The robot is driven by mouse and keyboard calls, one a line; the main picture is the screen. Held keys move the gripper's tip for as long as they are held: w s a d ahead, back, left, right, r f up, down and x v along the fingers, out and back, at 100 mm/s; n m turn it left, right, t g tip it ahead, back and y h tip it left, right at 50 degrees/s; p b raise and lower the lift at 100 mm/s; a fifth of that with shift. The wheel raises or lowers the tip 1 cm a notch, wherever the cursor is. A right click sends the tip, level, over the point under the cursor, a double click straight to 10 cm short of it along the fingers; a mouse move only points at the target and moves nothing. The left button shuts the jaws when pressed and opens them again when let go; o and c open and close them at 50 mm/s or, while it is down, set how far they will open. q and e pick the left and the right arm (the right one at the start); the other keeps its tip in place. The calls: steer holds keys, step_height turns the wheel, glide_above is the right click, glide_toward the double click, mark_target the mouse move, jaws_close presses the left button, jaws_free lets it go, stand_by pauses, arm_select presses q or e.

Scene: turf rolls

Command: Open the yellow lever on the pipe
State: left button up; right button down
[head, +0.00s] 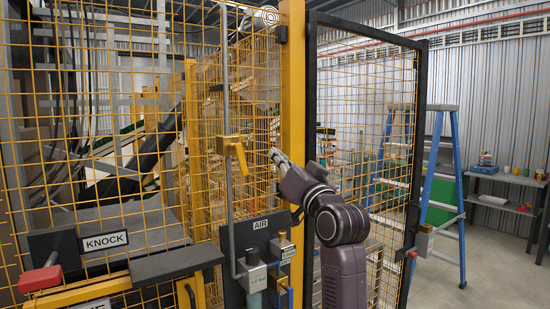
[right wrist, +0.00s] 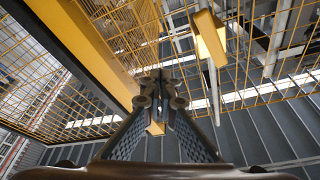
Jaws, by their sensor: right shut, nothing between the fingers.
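The yellow lever (head: 241,158) sits on a yellow valve body (head: 226,145) on a thin grey vertical pipe (head: 226,85). Its handle hangs downward, close to the pipe, in the head view. My right gripper (head: 273,154) is to the right of the lever, apart from it, with its fingers shut and empty. In the right wrist view the closed fingertips (right wrist: 160,80) point away from the camera, and a yellow piece of the valve or lever (right wrist: 210,38) shows at upper right, clear of them. My left gripper is out of view.
Yellow wire mesh fencing (head: 110,60) stands behind the pipe, and a yellow post (head: 292,75) is close behind my gripper. Below are the AIR panel (head: 263,224) and KNOCK sign (head: 104,241). A blue ladder (head: 457,190) and shelf (head: 510,180) stand farther right.

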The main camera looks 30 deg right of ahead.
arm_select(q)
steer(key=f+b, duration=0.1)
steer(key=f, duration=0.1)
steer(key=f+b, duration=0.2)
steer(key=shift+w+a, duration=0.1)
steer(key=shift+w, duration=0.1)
arm_select(e)
steer(key=s+a, duration=0.4)
steer(key=s, duration=0.3)
steer(key=shift+s+f, duration=0.15)
steer(key=shift+f, duration=0.3)
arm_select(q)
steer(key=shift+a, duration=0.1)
arm_select(e)
steer(key=shift+d, duration=0.2)
